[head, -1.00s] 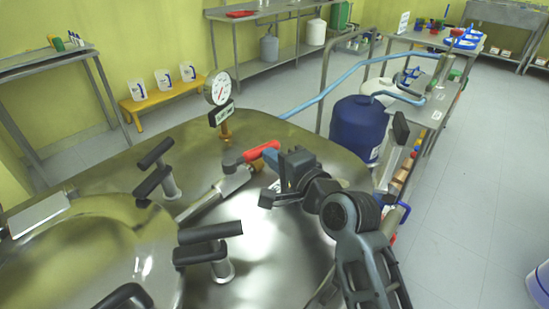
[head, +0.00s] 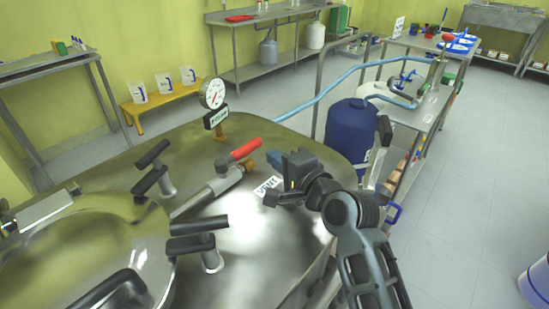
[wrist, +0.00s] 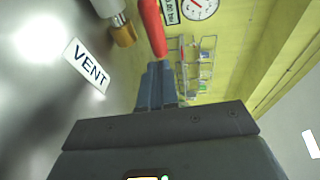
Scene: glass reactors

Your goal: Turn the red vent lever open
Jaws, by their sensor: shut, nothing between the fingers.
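The red vent lever (head: 245,149) sits on a metal valve with a brass end (head: 248,166) on top of the steel reactor. In the head view it points right and away, roughly along the valve pipe (head: 200,198). My gripper (head: 273,159) is just right of the lever's free end, with its blue fingers shut and empty. In the wrist view the lever (wrist: 153,28) ends just beyond my fingertips (wrist: 157,68); I cannot tell whether they touch. A VENT label (head: 268,187) lies on the lid below my gripper.
A pressure gauge (head: 212,94) stands behind the lever. Black clamp handles (head: 199,237) rise at the left and front. A blue drum (head: 352,135) and a steel bench (head: 425,115) stand to the right. A blue hose (head: 335,85) runs behind the reactor.

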